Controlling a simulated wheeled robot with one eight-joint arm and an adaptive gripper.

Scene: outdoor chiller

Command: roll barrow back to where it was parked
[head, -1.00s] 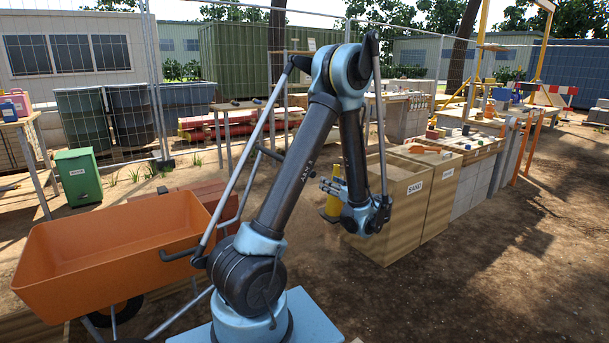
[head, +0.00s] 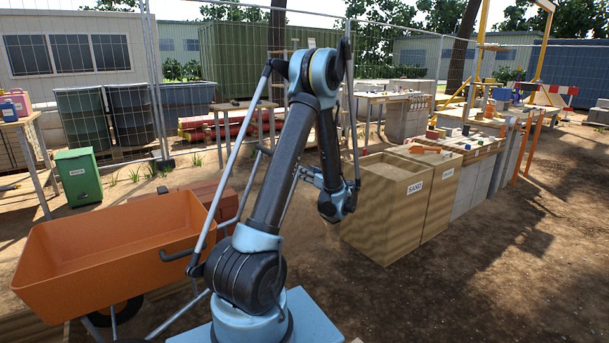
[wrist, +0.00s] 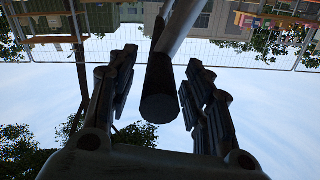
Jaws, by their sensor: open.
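The orange barrow (head: 110,255) stands at the left in the head view, its tray empty and a dark wheel below. It has grey tube handles with dark grips; one grip (head: 177,255) is by the near side of the tray, beside my arm. In the wrist view a dark grip on a grey tube, apparently a barrow handle (wrist: 160,95), lies between the fingers of my gripper (wrist: 161,60). The fingers are apart and not closed on it. In the head view my gripper (head: 310,177) is partly hidden behind my arm.
Wooden bins, one labelled SAND (head: 385,215), stand just right of my arm. A green box (head: 79,177) is at the left, beyond the barrow. Red bricks lie behind the barrow. A mesh fence (head: 160,90) crosses the back. Bare dirt (head: 480,280) is free at the right.

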